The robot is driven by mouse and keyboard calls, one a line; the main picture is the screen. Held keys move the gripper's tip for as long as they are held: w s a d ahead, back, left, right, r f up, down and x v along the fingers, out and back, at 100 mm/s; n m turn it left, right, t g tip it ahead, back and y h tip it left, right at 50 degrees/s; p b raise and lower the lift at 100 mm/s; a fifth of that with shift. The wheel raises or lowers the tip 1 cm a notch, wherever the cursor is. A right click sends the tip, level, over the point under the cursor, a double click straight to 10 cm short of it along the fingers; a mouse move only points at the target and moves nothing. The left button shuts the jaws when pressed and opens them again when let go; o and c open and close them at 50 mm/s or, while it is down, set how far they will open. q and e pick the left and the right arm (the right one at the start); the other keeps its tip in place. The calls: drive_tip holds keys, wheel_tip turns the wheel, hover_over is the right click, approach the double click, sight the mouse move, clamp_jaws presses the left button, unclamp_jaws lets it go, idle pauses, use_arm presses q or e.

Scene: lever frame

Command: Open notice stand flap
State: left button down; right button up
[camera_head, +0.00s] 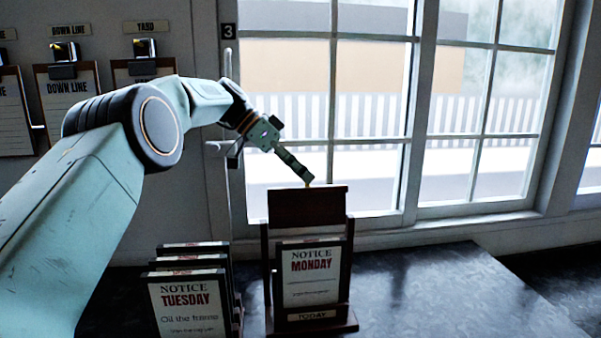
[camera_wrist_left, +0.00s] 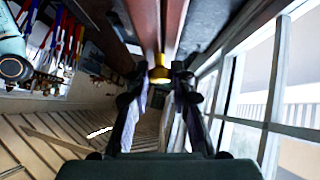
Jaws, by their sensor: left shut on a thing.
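The notice stand (camera_head: 266,270) is dark wood and stands upright on the dark counter, with a "NOTICE MONDAY" card (camera_head: 312,275) in it and a "TODAY" label at its foot. Its reddish-brown flap (camera_head: 307,207) is at the top, above the card. My left gripper (camera_head: 308,180) is at the flap's top edge, coming from behind and above. In the left wrist view a small brass knob (camera_wrist_left: 159,75) on the flap sits between the tips of my left fingers (camera_wrist_left: 158,88), which are closed on it. My right gripper is not in view.
Several framed notices, the front one "NOTICE TUESDAY" (camera_head: 190,305), stand left of the stand. A window (camera_head: 380,110) is behind. Clipboards (camera_head: 70,95) hang on the left wall. The counter (camera_head: 450,290) is clear to the right.

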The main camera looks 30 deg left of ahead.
use_arm(q)
drive_tip(key=shift+d+r, duration=0.1)
drive_tip(key=shift+r, duration=0.1)
drive_tip(key=c, duration=1.4)
unclamp_jaws()
drive_tip(key=shift+c, duration=0.2)
drive_tip(key=o, duration=0.3)
drive_tip(key=shift+s+d, duration=0.1)
drive_tip(key=shift+d, duration=0.05)
drive_tip(key=shift+a+f, duration=0.15)
drive_tip(key=shift+a, duration=0.05)
